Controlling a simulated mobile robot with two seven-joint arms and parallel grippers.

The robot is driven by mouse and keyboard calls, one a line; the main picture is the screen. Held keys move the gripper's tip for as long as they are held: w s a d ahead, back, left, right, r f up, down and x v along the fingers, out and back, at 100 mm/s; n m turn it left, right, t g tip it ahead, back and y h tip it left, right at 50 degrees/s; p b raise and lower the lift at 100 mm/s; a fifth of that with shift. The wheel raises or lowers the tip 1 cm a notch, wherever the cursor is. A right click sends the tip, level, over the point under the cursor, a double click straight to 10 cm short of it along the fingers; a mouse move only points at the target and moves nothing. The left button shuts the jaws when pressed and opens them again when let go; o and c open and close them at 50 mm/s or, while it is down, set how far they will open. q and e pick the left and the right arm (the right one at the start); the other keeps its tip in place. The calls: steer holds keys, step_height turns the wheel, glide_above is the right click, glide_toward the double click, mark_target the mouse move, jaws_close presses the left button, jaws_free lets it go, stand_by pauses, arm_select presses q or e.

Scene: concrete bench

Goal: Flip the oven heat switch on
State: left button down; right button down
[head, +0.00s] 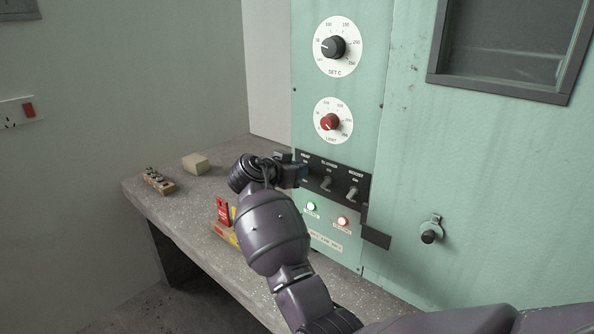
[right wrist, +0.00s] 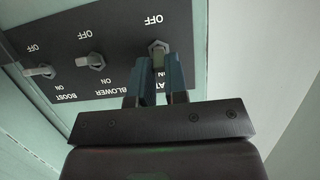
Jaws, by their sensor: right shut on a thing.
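The oven's dark switch panel (head: 337,186) sits on the green oven front, with the HEAT, BLOWER and BOOST toggles in a row. In the right wrist view the panel (right wrist: 118,78) appears upside down. My right gripper (right wrist: 159,72) is at the HEAT switch (right wrist: 158,46), its two fingers closed around the lever. The fingers partly hide the lever and the HEAT label, so I cannot tell its position. In the head view my right gripper (head: 301,171) covers the HEAT end of the panel. My left gripper is not in view.
The BLOWER switch (head: 326,183) and BOOST switch (head: 353,194) are close beside. A green lamp (head: 311,206) and a red lamp (head: 342,221) sit below. A red object (head: 222,210), a pale block (head: 195,163) and a small rack (head: 158,181) stand on the bench.

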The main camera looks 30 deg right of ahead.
steer(key=c, duration=1.1)
jaws_free()
steer(key=shift+c, duration=0.2)
steer(key=v, duration=1)
steer(key=shift+s+a+p, duration=0.2)
steer(key=shift+a+p, duration=0.15)
steer(key=shift+p, duration=0.05)
steer(key=shift+r, duration=0.15)
